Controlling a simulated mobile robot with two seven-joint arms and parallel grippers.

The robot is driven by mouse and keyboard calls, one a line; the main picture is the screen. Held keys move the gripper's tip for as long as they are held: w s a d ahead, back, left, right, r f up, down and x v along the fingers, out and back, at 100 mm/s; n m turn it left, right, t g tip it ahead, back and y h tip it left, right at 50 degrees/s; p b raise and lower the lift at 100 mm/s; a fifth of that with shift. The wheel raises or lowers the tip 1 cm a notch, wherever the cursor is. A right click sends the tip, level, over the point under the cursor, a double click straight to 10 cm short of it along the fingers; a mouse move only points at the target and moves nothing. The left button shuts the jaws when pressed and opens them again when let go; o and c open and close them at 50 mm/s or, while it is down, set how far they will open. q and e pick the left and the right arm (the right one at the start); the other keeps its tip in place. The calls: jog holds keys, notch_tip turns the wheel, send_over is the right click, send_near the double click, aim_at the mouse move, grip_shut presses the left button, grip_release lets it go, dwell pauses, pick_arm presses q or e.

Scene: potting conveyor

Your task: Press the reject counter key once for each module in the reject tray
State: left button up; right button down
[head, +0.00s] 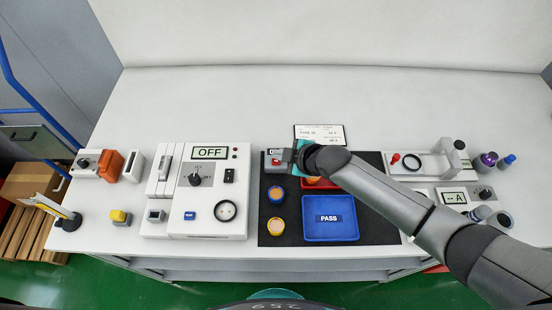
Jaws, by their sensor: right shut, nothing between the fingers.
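The reject counter (273,154) is a small grey box with a display and red on its front, at the back left corner of the dark mat. My right gripper (287,157) is shut and empty, at the right side of the counter; I cannot tell whether it touches the key. The key and the digits are too small or covered to make out. The red reject tray (320,184) lies mostly hidden under my right wrist, so its modules cannot be counted. Two round orange-topped modules (277,194) (276,226) stand on the mat left of the trays. My left gripper is out of view.
The blue PASS tray (330,230) looks empty in front of the reject tray. A printed card (320,131) lies behind the mat (290,236). A white test unit (218,222) reading OFF stands left. Meter and bottles (485,160) stand right. The table's back is clear.

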aim_at(280, 163)
jog(key=shift+r+p, duration=2.45)
jog(key=shift+r, duration=0.15)
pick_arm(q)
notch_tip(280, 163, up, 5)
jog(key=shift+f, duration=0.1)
pick_arm(e)
jog(key=shift+f, duration=0.1)
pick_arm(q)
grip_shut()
